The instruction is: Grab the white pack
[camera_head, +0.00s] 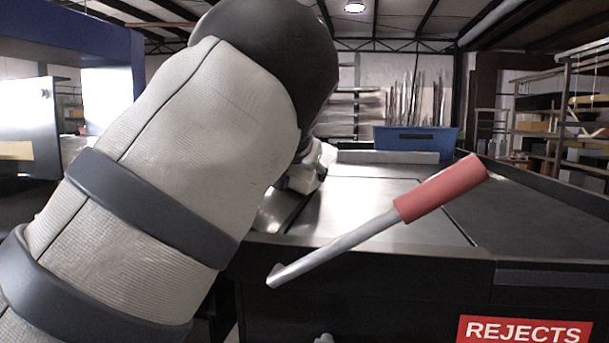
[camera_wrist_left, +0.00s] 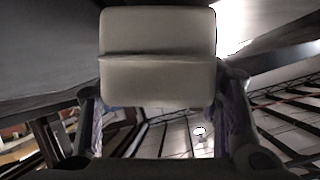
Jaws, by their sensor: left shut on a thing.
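The white pack (camera_wrist_left: 158,55) fills the upper middle of the left wrist view, a pale block with rounded edges and a crease across it. My left gripper (camera_wrist_left: 161,98) is shut on it, with one dark finger on each side. In the head view my left arm covers much of the left half. My left gripper (camera_head: 307,172) shows only partly behind the arm, above the metal plate of the conveyor table, beside a small pale part of the pack. Whether the pack touches the surface is hidden. My right gripper is not in view.
A lever with a red grip (camera_head: 440,190) rises at the table's front edge. A blue bin (camera_head: 415,141) stands at the back. A red REJECTS sign (camera_head: 524,331) is on the front panel. The dark belt (camera_head: 520,215) at the right is clear.

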